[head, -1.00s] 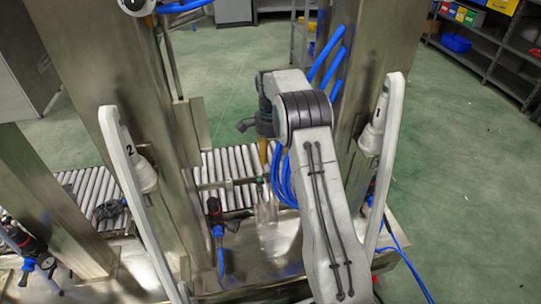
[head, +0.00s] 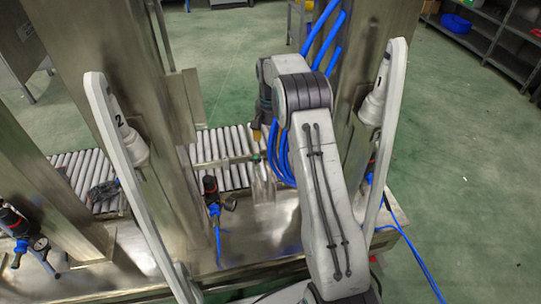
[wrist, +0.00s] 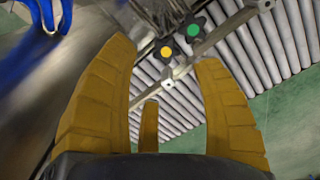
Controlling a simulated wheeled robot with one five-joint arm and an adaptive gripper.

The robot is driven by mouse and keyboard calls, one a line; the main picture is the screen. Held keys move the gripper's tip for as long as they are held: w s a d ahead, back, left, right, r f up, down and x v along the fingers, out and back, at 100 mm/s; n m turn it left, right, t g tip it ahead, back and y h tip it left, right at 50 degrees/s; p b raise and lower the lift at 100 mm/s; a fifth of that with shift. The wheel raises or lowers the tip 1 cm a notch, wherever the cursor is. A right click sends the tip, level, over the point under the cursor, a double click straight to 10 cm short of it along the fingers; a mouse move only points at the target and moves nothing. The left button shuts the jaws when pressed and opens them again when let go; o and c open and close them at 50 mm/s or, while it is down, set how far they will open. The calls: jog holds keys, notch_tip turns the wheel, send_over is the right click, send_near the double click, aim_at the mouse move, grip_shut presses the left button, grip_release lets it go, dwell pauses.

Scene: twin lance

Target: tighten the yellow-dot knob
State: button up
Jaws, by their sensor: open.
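The yellow-dot knob (wrist: 166,51) is a small dark knob with a yellow centre, in the upper middle of the wrist view, mounted by a metal bar. A similar green-dot knob (wrist: 193,30) is just above and right of it. My gripper (wrist: 165,54) has thick yellow fingers spread wide and empty, one on each side of the yellow-dot knob in the picture. Contact is not visible. A third finger shows lower between them. In the head view my gripper (head: 257,134) is partly hidden by my arm, above the roller conveyor; the yellow-dot knob cannot be made out there.
The roller conveyor (head: 230,150) runs behind steel pillars. A pillar (head: 105,70) stands left of my arm and another (head: 375,65) right of it. Blue hoses (head: 285,162) hang close beside my arm. A dark regulator (head: 211,187) stands on the steel bench. Green floor lies open at right.

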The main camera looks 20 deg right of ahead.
aim_at(271, 156)
jog(key=n, duration=0.6)
jog(key=shift+w+f, duration=0.1)
jog(key=n, duration=0.7)
jog(key=shift+f, duration=0.6)
jog(key=shift+f+b, duration=1.2)
jog(key=shift+f, duration=1.85)
jog(key=shift+f, duration=0.1)
jog(key=c, duration=1.1)
jog(key=shift+c, duration=0.2)
